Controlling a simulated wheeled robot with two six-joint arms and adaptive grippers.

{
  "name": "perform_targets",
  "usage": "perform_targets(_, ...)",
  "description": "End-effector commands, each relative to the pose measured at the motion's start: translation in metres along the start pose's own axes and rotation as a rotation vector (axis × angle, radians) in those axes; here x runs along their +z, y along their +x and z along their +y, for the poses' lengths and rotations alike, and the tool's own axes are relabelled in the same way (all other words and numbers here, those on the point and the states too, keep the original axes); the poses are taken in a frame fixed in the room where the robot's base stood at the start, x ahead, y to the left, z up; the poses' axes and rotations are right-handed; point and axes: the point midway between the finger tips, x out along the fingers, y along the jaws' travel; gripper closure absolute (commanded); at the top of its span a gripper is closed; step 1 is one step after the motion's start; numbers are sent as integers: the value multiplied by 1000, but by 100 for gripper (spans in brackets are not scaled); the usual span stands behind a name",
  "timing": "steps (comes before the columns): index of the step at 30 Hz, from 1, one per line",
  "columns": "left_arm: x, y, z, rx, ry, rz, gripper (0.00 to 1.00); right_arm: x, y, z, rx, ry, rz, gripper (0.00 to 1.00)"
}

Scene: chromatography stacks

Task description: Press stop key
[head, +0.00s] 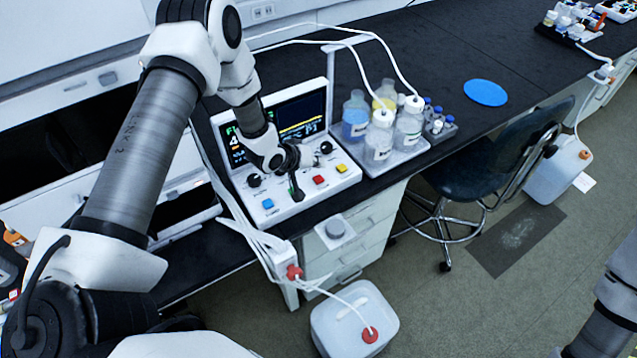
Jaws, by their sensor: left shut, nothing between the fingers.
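The white control unit (222,134) stands on the black bench with a tilted screen (301,116) and a sloped key panel. The panel bears a blue key (268,203), a red key (318,180) and a yellow key (341,168). Key labels are too small to read, so I cannot tell which is stop; none is visibly covered. My left gripper (297,192) is shut and empty, its dark tips pointing down at the panel between the blue and red keys. I cannot tell if the tips touch the panel. My right gripper is out of view; only part of its arm shows at lower right.
Black knobs (253,180) flank the gripper on the panel. Bottles (379,137) with tubes stand on a white tray right of the unit. A blue disc (485,92) lies on clear bench. A chair (480,160) and a white canister (354,322) stand on the floor.

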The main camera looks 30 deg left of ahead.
Motion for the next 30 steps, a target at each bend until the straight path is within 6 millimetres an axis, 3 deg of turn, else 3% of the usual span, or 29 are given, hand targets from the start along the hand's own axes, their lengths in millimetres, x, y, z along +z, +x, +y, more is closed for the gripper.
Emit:
perform_targets(1, 7, 10, -7, 0, 0, 0, 100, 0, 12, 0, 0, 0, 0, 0)
perform_targets(6, 15, 21, -15, 0, 0, 0, 100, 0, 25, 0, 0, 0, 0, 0)
perform_targets(30, 15, 21, -15, 0, 0, 0, 100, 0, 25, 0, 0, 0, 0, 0)
